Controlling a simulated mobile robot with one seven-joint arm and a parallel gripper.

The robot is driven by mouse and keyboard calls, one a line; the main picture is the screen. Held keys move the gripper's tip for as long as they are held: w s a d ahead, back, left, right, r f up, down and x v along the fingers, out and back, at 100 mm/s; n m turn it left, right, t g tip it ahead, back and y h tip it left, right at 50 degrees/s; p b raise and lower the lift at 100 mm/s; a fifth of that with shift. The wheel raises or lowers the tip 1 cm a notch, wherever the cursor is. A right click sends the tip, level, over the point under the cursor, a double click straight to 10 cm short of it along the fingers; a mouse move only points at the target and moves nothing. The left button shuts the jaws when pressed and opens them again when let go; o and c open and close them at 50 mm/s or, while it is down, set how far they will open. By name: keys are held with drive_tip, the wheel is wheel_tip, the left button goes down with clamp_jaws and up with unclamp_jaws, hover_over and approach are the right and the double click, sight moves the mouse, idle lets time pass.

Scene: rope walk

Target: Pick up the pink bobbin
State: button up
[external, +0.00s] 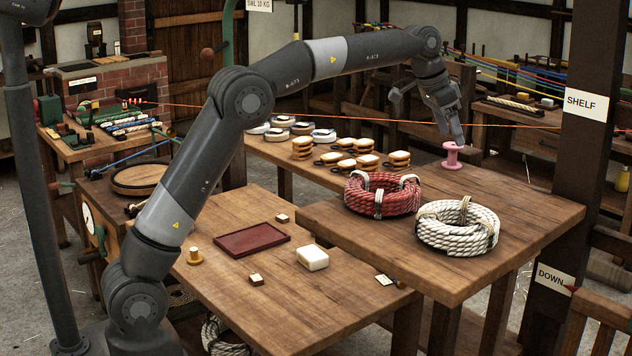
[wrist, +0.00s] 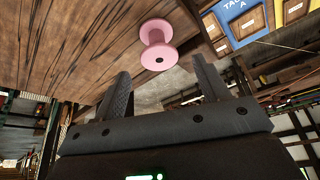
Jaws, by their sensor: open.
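The pink bobbin (external: 452,156) stands upright near the far edge of the raised wooden table (external: 400,249). In the wrist view the bobbin (wrist: 157,45) shows beyond the fingertips, roughly in line with the gap between them. My gripper (external: 457,138) is just above and beside the bobbin in the external view. Its two fingers are spread apart with nothing between them, as the wrist view (wrist: 160,80) shows. Whether a fingertip touches the bobbin is unclear in the external view; in the wrist view they look apart.
A red rope coil (external: 383,194) and a white rope coil (external: 458,226) lie on the same table, nearer the camera. Several small tan-and-dark stacked pieces (external: 398,159) stand left of the bobbin. A dark post (external: 590,150) rises at the right.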

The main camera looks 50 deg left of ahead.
sight(454, 144)
drive_tip(key=x, duration=0.6)
drive_tip(key=shift+w+f, duration=0.1)
drive_tip(key=shift+f, duration=0.1)
drive_tip(key=shift+c, duration=0.2)
drive_tip(key=c, duration=1)
drive_tip(key=shift+r, duration=0.1)
